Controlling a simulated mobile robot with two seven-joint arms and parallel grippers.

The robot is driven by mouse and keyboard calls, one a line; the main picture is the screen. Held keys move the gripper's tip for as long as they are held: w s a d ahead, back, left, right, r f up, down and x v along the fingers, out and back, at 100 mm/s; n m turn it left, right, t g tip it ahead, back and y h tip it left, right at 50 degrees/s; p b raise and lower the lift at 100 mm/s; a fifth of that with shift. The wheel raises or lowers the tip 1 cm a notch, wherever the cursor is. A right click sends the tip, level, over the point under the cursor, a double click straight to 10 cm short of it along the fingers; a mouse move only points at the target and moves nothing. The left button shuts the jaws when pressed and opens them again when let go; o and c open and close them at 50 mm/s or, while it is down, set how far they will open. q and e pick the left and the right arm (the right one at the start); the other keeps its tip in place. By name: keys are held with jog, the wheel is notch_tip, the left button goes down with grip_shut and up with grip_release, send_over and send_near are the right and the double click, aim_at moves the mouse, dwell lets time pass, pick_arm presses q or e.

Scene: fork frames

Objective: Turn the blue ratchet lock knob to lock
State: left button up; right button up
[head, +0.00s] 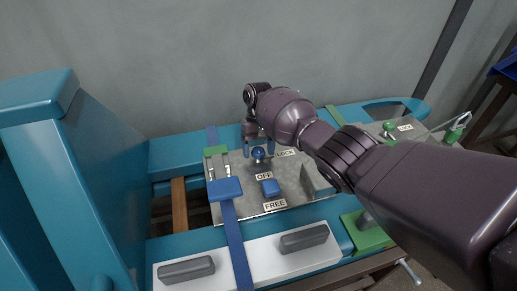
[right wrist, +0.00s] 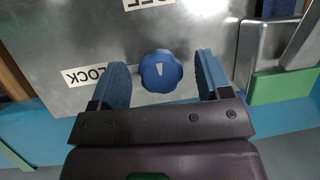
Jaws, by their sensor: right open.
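The blue ratchet lock knob (head: 259,153) sits on a grey metal plate (head: 240,211), beside a LOCK label (head: 286,153). In the right wrist view the knob (right wrist: 161,71) is round with scalloped edges and a white pointer mark; the LOCK label (right wrist: 88,76) lies to its left, upside down. My right gripper (head: 258,148) is open above the knob. Its two blue-padded fingers (right wrist: 162,82) stand on either side of the knob, with a gap showing on both sides. My left gripper is not in view.
A blue strap (head: 232,235) with a blue buckle runs along the plate's left. A tall teal post (head: 75,170) stands at left. Grey handles (head: 304,238) rest on a white panel in front.

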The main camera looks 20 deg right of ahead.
jog(key=v, duration=1)
jog(key=shift+w+r, duration=0.2)
jog(key=shift+r, duration=0.1)
